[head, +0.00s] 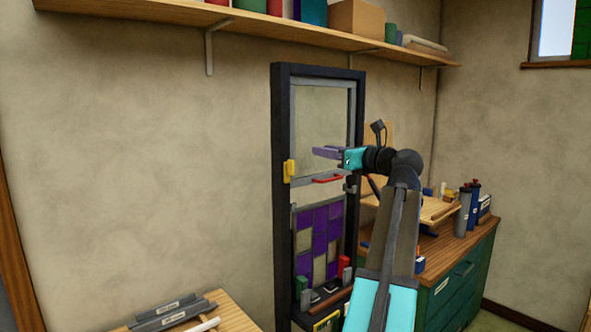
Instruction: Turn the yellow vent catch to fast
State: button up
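The yellow vent catch (289,171) is on the left side of the dark upright frame (281,215), at the lower left corner of the upper grey-edged pane. It looks upright, but its exact setting is too small to read. My gripper (317,151), with purple fingers, is in front of the upper pane, to the right of the catch and a little higher, apart from it in the picture. The fingers point left towards the catch's side. They overlap in this view, so I cannot tell how far apart they are. Nothing shows held in them.
A red handle (326,179) sits just below my gripper. A purple and clear leaded panel (319,240) fills the lower frame. Small coloured items stand on the ledge below. A green cabinet (462,285) is at right, a wooden table (233,314) at lower left, and a shelf (260,22) above.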

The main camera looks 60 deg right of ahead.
aim_at(294, 163)
jog(key=shift+w+d+f+b, duration=0.1)
jog(key=shift+f+b, duration=1.2)
jog(key=shift+f, duration=0.15)
jog(key=shift+w+f+b, duration=0.1)
jog(key=shift+f+b, duration=1.2)
jog(key=shift+f, duration=0.15)
jog(key=shift+w, duration=0.1)
jog(key=p+x, duration=0.3)
jog(key=x, duration=1)
jog(key=shift+w+d+p, duration=0.1)
jog(key=shift+w+p, duration=0.2)
jog(key=shift+p, duration=0.1)
jog(key=shift+c, duration=0.3)
grip_shut()
